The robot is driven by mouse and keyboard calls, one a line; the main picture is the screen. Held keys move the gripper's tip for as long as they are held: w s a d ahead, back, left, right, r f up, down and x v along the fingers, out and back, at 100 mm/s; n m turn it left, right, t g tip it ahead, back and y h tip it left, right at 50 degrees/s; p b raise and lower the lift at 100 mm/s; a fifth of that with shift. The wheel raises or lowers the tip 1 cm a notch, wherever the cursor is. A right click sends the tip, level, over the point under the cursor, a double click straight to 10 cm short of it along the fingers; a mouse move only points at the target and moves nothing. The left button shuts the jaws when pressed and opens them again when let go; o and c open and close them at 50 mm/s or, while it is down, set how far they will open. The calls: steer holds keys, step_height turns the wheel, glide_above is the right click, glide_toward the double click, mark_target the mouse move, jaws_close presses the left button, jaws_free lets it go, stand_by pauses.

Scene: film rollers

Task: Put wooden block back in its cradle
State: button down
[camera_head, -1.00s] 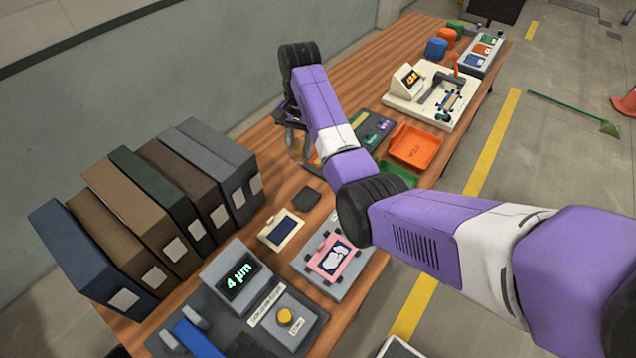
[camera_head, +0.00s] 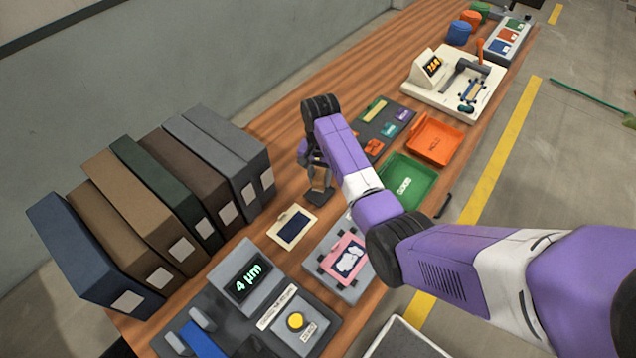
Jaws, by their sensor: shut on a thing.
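My gripper (camera_head: 317,168) points down over the table, left of the middle of the view. It is shut on a small tan wooden block (camera_head: 319,181), partly covered by the fingers. Directly below the block is a small dark square piece (camera_head: 321,199) on the table, which looks like the cradle. The block's lower end is at or just above it; I cannot tell whether they touch or whether the block sits inside.
A cream-framed dark panel (camera_head: 292,227) lies just in front of the dark piece. Several binders (camera_head: 180,190) stand to the left. A green tray (camera_head: 408,180) and an orange tray (camera_head: 436,139) lie to the right. A grey gauge unit (camera_head: 246,281) stands nearer.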

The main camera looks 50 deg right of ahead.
mark_target(320, 186)
steer(key=shift+f+b, duration=1.85)
steer(key=shift+f, duration=0.5)
steer(key=shift+f, duration=0.1)
steer(key=c, duration=1)
jaws_free()
step_height(320, 186, up, 12)
steer(key=shift+r+p, duration=0.15)
steer(key=shift+p, duration=0.2)
